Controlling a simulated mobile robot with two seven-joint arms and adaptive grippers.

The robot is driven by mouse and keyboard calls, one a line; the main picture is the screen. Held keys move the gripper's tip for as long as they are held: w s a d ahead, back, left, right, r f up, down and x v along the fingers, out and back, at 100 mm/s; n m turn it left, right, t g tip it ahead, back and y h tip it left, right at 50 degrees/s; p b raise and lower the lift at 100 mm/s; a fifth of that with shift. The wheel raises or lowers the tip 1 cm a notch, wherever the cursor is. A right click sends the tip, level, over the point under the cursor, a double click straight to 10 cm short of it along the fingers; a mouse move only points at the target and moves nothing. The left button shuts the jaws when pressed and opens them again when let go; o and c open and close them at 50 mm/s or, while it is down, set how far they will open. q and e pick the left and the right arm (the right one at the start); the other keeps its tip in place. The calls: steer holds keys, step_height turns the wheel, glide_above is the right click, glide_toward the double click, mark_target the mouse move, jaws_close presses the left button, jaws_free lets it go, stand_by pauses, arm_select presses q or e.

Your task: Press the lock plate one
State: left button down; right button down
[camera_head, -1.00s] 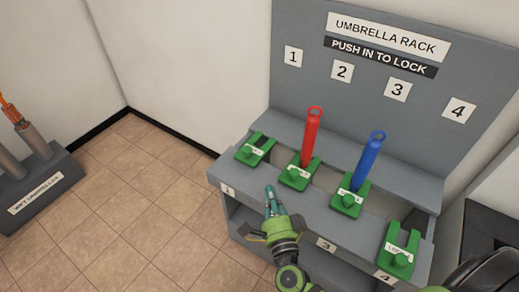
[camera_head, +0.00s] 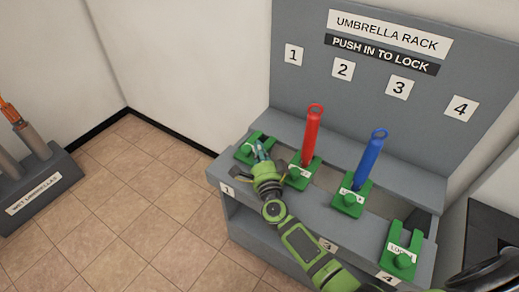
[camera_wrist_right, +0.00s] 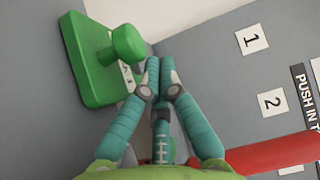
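Green lock plate one (camera_head: 247,145) sits at the left end of the grey umbrella rack (camera_head: 215,171), behind the front label 1. In the right wrist view the green plate (camera_wrist_right: 88,72) shows with its round knob (camera_wrist_right: 128,44). My right gripper (camera_head: 262,151) is over the right part of this plate and partly hides it. In the wrist view its teal fingertips (camera_wrist_right: 161,66) are together with nothing between them, just beside the knob. I cannot tell whether they touch the plate. My left gripper is not in view.
A red umbrella (camera_head: 312,135) stands in slot 2, close to the right of my gripper, and a blue umbrella (camera_head: 369,160) in slot 3. Green plate four (camera_head: 402,246) is empty. A wet-umbrella stand (camera_head: 45,195) is at the far left. The floor between is clear.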

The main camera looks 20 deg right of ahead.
steer(key=shift+a, duration=0.1)
